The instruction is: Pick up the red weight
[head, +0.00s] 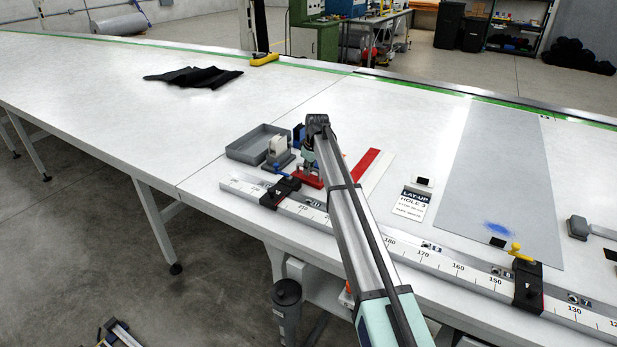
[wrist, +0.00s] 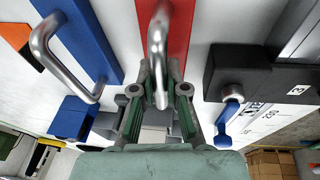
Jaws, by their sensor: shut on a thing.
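The red weight (wrist: 176,45) is a red bar with a bent metal handle, in the upper middle of the wrist view. My gripper (wrist: 158,98) has its two fingers on either side of this handle and is shut on it. In the head view my gripper (head: 311,168) is low over the table, and a red part of the weight (head: 309,181) shows just below it. My arm hides much of this spot. I cannot tell whether the weight touches the table.
A blue weight (wrist: 86,42) with a metal handle is close on the left in the wrist view. A black stop (wrist: 245,72) with a blue lever is close on the right. A grey tray (head: 258,144) and a numbered rail (head: 400,249) are nearby. The far left table is mostly clear.

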